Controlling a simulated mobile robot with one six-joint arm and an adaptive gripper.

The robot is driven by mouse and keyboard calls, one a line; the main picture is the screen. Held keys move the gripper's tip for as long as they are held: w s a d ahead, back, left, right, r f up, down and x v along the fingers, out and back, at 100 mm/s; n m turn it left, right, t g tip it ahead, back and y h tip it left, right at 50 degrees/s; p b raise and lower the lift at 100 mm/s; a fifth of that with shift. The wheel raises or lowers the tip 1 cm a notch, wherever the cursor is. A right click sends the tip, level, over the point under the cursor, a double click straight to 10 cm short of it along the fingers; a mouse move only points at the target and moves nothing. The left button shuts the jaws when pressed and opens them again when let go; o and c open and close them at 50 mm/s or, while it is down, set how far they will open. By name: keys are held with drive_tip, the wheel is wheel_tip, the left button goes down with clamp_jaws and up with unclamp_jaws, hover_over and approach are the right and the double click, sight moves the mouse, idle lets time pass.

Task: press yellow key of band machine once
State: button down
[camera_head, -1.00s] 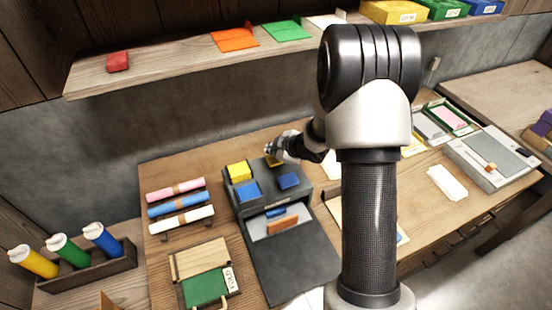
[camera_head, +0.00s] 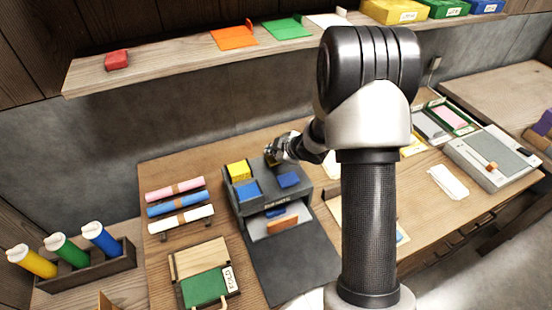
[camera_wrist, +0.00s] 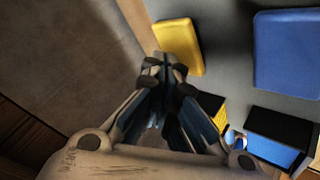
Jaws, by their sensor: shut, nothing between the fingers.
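The band machine (camera_head: 262,228) is a dark grey unit on the table, with yellow and blue parts on top. Its yellow key (camera_wrist: 180,42) shows in the wrist view as a flat plate, with a blue key (camera_wrist: 290,50) to its right. My gripper (camera_wrist: 164,64) is shut and empty, its fingertips overlapping the lower-left edge of the yellow key in that view. Whether they touch it I cannot tell. In the head view my gripper (camera_head: 269,155) is at the machine's back right corner and mostly hides the yellow key. The blue key (camera_head: 288,180) shows in front of it.
A yellow block (camera_head: 238,170) and a blue block (camera_head: 247,190) sit on the machine's left side. Pink, blue and white rolls (camera_head: 178,208) lie left of the machine. A green-and-wood box (camera_head: 205,285) stands at the front left. A shelf (camera_head: 180,67) runs above the back.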

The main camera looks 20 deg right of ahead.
drive_tip(key=shift+f+b, duration=0.75)
drive_tip(key=shift+f, duration=0.1)
idle(0.8)
idle(0.4)
drive_tip(key=shift+r+p, duration=1.25)
drive_tip(key=shift+r, duration=0.1)
wheel_tip(320, 180, up, 5)
drive_tip(key=p, duration=0.4)
drive_tip(key=shift+p, duration=0.35)
